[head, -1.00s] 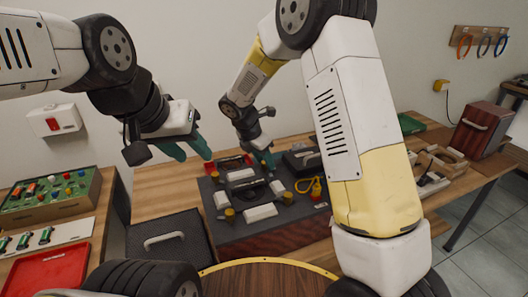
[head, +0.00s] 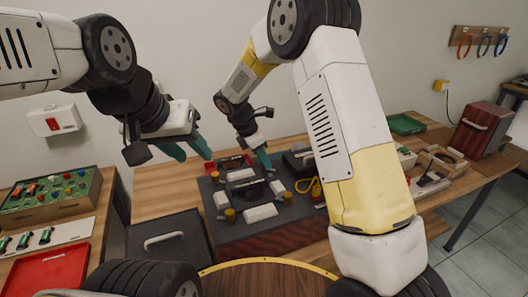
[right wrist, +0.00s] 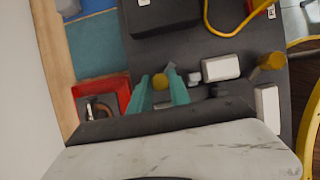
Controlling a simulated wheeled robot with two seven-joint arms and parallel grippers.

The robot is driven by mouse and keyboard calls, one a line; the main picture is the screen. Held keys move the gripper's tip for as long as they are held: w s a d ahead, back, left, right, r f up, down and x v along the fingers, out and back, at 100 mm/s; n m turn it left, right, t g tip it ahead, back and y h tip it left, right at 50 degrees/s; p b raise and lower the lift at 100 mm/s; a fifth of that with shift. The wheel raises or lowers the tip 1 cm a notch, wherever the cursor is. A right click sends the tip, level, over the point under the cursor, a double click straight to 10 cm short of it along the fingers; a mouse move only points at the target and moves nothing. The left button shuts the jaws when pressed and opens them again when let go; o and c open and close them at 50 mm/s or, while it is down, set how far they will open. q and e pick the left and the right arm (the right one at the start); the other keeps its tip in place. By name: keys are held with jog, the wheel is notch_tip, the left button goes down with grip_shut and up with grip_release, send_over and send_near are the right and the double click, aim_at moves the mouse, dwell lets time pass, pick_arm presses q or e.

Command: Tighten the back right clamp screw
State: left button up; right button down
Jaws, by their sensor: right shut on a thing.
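A dark grey fixture block (head: 245,232) carries several white clamp bars and brass-yellow clamp screws. The back right clamp screw (right wrist: 160,82) shows between the teal fingers of my right gripper (right wrist: 162,90), which is shut on it. In the head view, my right gripper (head: 264,160) comes down at the back right of the block, and its fingers and wrist hide that screw. My left gripper (head: 188,148) is open and empty above the table, behind the block's left side.
A dark case (head: 166,243) with a handle lies to the left, and wooden holders (head: 437,165) stand to the right.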

jog(key=m+g, duration=0.1)
jog(key=m, duration=0.3)
jog(key=shift+w+m+g, duration=0.15)
jog(key=shift+m+g, duration=0.25)
jog(key=m+g, duration=0.1)
jog(key=m, duration=0.3)
jog(key=shift+w+m+g, duration=0.1)
jog(key=shift+m+g, duration=0.2)
jog(key=shift+g, duration=0.1)
jog(key=m+g+y, duration=0.1)
jog(key=m, duration=0.3)
jog(key=shift+w+d+m+g+y, duration=0.1)
jog(key=shift+m+g+y, duration=0.25)
jog(key=shift+m, duration=0.85)
jog(key=shift+m+g+y, duration=0.25)
jog(key=shift+m+y, duration=0.1)
jog(key=shift+m, duration=0.85)
jog(key=c, duration=1.2)
grip_release()
jog(key=shift+r, duration=0.1)
